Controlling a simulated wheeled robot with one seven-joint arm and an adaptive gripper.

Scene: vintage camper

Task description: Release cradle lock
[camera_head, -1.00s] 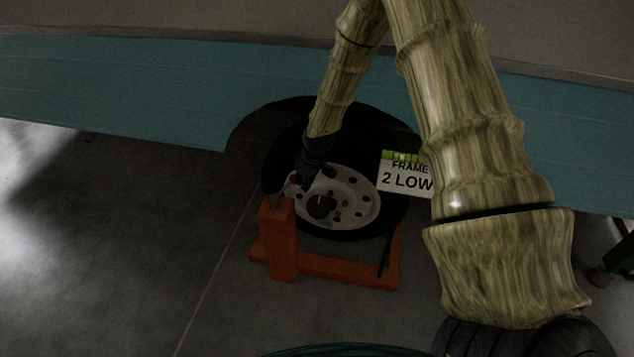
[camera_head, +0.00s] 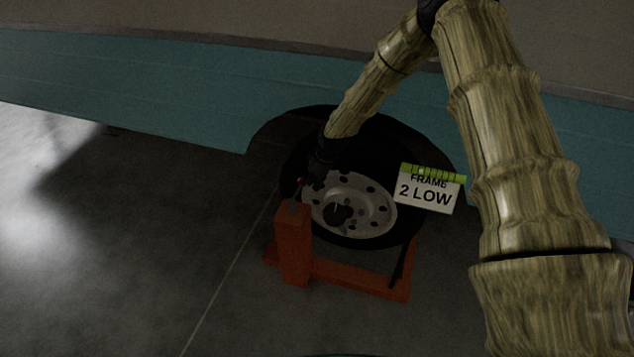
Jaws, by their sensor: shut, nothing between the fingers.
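An orange-red cradle (camera_head: 365,280) stands on the floor with a thick upright post (camera_head: 294,244) at its left. A wheel with a pale, holed hub (camera_head: 376,207) and black tyre stands in or just behind it. A small metal piece with a red part (camera_head: 300,182) shows above the post top; it may be the lock, but it is too small and dark to tell its position. My gripper (camera_head: 310,188) is a dark shape at the post top, in front of the wheel's left side. I cannot tell whether it touches the red part.
A white sign (camera_head: 428,191) reading "FRAME 2 LOW" with a green top edge is at the wheel's right. The camper's teal side (camera_head: 130,95) runs behind and above. A thin dark bar (camera_head: 398,265) leans at the cradle's right. The grey floor at left is clear.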

